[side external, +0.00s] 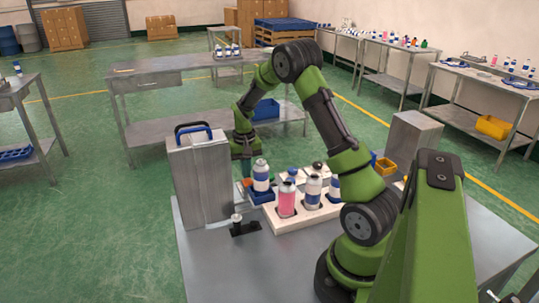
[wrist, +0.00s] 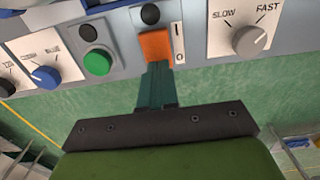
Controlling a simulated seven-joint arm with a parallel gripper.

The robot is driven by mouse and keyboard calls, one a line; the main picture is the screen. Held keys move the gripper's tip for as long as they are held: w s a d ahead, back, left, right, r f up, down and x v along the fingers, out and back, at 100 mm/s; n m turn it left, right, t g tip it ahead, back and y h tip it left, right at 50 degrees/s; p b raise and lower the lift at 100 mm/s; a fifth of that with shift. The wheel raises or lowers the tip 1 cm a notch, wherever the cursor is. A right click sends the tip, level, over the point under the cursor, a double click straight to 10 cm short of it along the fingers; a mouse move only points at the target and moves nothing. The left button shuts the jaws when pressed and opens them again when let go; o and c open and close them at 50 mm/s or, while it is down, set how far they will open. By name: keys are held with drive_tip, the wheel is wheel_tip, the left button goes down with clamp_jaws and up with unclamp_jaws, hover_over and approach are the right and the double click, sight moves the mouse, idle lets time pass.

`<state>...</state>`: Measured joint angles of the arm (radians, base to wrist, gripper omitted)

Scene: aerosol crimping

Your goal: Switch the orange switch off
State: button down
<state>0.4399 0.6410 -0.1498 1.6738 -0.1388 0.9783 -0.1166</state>
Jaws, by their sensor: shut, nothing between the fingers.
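The orange switch (wrist: 156,45) sits on a grey control panel, in the upper middle of the wrist view. A narrow white strip with I and O marks (wrist: 178,42) is beside it on the right. My gripper (wrist: 156,68) is shut and empty, its dark teal fingertips at the lower edge of the switch. I cannot tell whether they touch it. In the side external view my gripper (side external: 245,157) hangs beside the grey metal box with the blue handle (side external: 198,178). The switch cannot be made out clearly there.
On the panel are a green button (wrist: 97,62), black buttons (wrist: 150,14), a blue knob (wrist: 46,77) and a grey SLOW/FAST knob (wrist: 249,40). A white tray (side external: 290,222) of cans and bottles stands right of the metal box. A small black fixture (side external: 242,229) is in front.

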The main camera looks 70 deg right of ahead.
wheel_tip(320, 180, up, 10)
idle(1.1)
drive_tip(key=shift+f, duration=0.1)
drive_tip(key=s+a+r+m+t+y, duration=0.2)
drive_tip(key=s+a+r+m+t, duration=0.1)
drive_tip(key=a+r+m+t, duration=0.25)
drive_tip(key=s+a+r+m+t+y, duration=0.1)
drive_tip(key=s+a+r+m+t, duration=0.25)
drive_tip(key=r+m, duration=0.4)
drive_tip(key=s+a+n+g, duration=0.1)
drive_tip(key=s+a+n, duration=0.3)
drive_tip(key=a+n, duration=0.5)
drive_tip(key=s+a+f+n+h, duration=0.1)
drive_tip(key=s+a+n, duration=0.3)
drive_tip(key=a+n, duration=0.4)
drive_tip(key=shift+s+a+f+n+g, duration=0.2)
drive_tip(key=shift+s+a+n+g, duration=0.15)
drive_tip(key=shift+a, duration=0.2)
